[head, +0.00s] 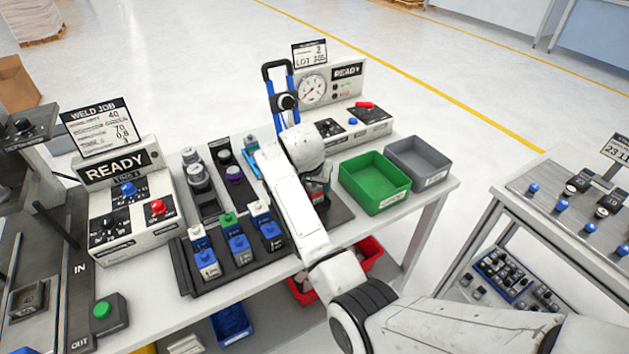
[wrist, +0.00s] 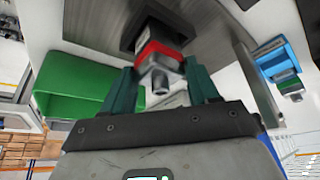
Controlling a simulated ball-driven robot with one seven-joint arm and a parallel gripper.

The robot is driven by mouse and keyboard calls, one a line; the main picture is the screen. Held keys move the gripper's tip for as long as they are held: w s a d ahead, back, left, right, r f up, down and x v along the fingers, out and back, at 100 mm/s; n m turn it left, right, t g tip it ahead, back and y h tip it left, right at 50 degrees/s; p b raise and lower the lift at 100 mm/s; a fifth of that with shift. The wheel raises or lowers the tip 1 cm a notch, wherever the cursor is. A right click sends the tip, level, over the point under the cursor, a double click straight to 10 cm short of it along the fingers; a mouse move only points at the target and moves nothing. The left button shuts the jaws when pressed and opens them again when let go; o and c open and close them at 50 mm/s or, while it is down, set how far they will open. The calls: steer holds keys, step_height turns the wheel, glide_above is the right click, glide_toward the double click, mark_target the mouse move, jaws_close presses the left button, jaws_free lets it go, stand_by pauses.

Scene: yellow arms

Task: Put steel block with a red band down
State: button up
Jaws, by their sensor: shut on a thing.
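The steel block with a red band (wrist: 160,62) sits between the teal fingers of my gripper (wrist: 162,80) in the wrist view. My gripper is shut on it. The block's red band and grey metal end show; its far end is against or in front of a dark square patch on a dark grey plate (wrist: 95,25). I cannot tell whether it touches the plate. In the head view my gripper (head: 317,190) is low over the dark plate (head: 341,212), left of the green bin, and my white arm hides most of the block.
The green bin (head: 375,208) and grey bin (head: 420,181) stand to the right. A black rack (head: 190,283) of several blue, white and green pieces is at the left. A gauge fixture (head: 318,88) with a blue-framed stand (head: 270,95) is behind. The READY box (head: 122,172) stands far left.

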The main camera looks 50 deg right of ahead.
steer(key=shift+f, duration=0.25)
steer(key=o, duration=1.5)
steer(key=b+v, duration=0.1)
steer(key=v, duration=1.1)
steer(key=shift+r, duration=0.2)
